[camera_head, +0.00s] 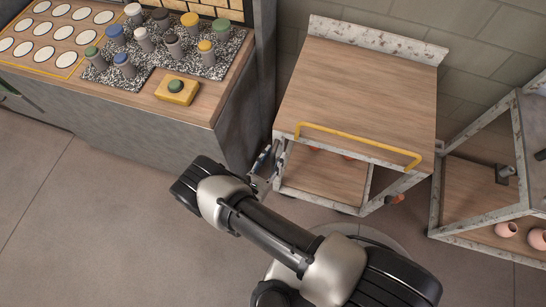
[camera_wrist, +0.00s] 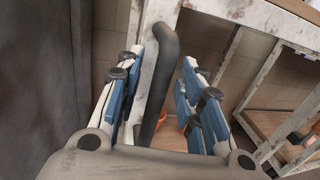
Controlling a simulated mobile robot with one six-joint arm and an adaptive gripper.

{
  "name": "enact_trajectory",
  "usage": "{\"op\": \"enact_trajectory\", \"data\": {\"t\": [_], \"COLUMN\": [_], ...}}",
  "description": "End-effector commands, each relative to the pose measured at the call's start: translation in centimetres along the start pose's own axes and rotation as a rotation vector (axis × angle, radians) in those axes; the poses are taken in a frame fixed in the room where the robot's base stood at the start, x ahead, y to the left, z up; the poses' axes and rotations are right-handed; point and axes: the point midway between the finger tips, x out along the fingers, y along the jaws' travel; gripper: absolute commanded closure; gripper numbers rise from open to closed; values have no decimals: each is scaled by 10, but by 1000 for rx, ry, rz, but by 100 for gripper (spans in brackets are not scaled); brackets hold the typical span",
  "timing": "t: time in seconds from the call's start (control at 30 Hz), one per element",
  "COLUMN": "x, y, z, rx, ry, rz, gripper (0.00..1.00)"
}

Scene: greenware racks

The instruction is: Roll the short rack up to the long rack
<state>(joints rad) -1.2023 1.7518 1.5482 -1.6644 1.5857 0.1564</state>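The short rack (camera_head: 365,90) stands right of centre in the head view, with a wooden top, a speckled white frame and a yellow bar (camera_head: 355,140) along its near top edge. The long rack (camera_head: 475,230) stands to its right, partly out of view, with a gap between them. My gripper (camera_head: 268,163) is at the short rack's near left corner. In the wrist view its blue-padded fingers (camera_wrist: 162,100) are apart, on either side of a dark grey bent bar (camera_wrist: 164,60) beside a speckled post. I cannot tell whether either finger touches the bar.
A counter (camera_head: 190,110) with several glaze jars, white discs and a yellow block with a green knob (camera_head: 176,87) stands at the left, close to the short rack. Pink pots (camera_head: 507,229) sit low in the long rack. The floor (camera_head: 80,220) at front left is clear.

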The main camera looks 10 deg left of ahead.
Motion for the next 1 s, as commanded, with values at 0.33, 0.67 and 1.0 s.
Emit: {"op": "enact_trajectory", "data": {"t": [0.33,0.67,1.0], "x": [1,1,1], "y": [0,0,0], "z": [0,0,0], "rx": [0,0,-1], "ry": [0,0,0], "rz": [0,-1,-1], "gripper": [71,93,100]}}
